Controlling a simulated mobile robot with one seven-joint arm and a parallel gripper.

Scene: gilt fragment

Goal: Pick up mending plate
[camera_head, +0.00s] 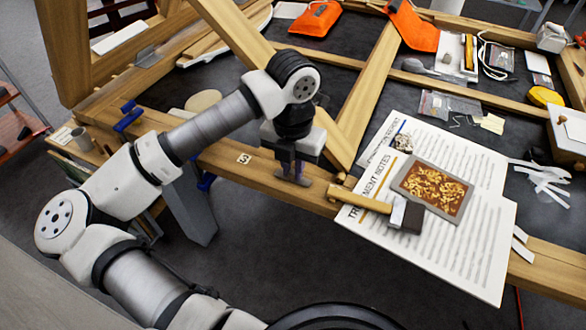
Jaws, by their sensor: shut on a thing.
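My gripper (294,176) points down over the front wooden beam (262,172), near the middle of the picture. It is shut on a small, thin grey piece at its fingertips, which looks like the mending plate. The fingers cover most of this piece, so its shape and holes cannot be made out. The fingertips are close to the beam's top; I cannot tell whether the piece touches it.
A diagonal beam (369,85) rises close behind. Dark floor is open in front.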

